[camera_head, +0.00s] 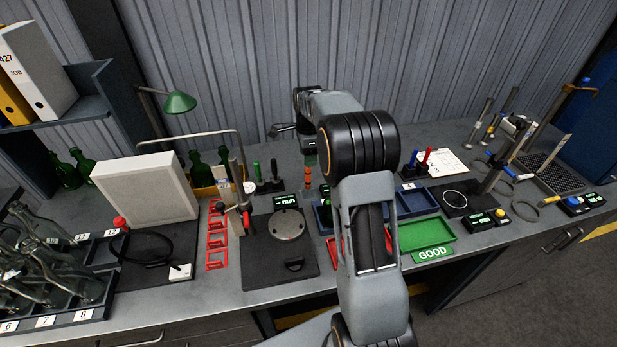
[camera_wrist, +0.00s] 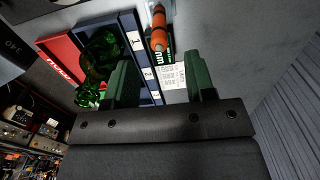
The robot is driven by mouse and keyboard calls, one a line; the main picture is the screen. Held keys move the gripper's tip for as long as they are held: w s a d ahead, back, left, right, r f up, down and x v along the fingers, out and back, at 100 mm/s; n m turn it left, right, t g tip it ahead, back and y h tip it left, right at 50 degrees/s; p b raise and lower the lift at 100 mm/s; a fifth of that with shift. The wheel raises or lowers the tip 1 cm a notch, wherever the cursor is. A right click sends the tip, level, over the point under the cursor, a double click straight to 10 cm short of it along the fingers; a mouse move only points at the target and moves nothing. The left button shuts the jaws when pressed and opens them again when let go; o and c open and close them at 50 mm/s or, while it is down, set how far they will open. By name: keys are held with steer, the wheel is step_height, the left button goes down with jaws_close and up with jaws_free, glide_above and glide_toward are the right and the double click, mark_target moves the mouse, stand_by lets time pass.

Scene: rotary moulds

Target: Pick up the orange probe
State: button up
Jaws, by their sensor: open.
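The orange probe (camera_wrist: 159,30) shows at the top centre of the wrist view, an orange cylinder with dark parts, lying beyond my fingertips. In the head view an orange upright piece with a dark top (camera_head: 310,158) stands just left of my arm, apparently the same probe. My gripper (camera_wrist: 158,72) has its two green fingers wide apart with nothing held between them. The probe is ahead of the gap between them, not touching either finger. In the head view my arm hides part of the bench, and my fingers cannot be made out clearly.
A blue numbered tray (camera_wrist: 131,24) and green glass (camera_wrist: 98,55) lie left of the probe in the wrist view, with a red tray (camera_wrist: 58,62) beyond. A white label card (camera_wrist: 172,76) is near the fingers. A green GOOD tray (camera_head: 425,233) sits right of my arm.

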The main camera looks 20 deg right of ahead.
steer(key=p, duration=0.2)
glide_above(308, 188)
steer(key=shift+w+d+f, duration=0.1)
steer(key=shift+w+f, duration=0.05)
steer(key=shift+f, duration=1.05)
steer(key=shift+w+d+f, duration=0.1)
steer(key=shift+w+f, duration=0.05)
steer(key=shift+f, duration=1.1)
steer(key=shift+w+f, duration=0.15)
steer(key=shift+f, duration=1.05)
jaws_close()
steer(key=shift+r, duration=0.1)
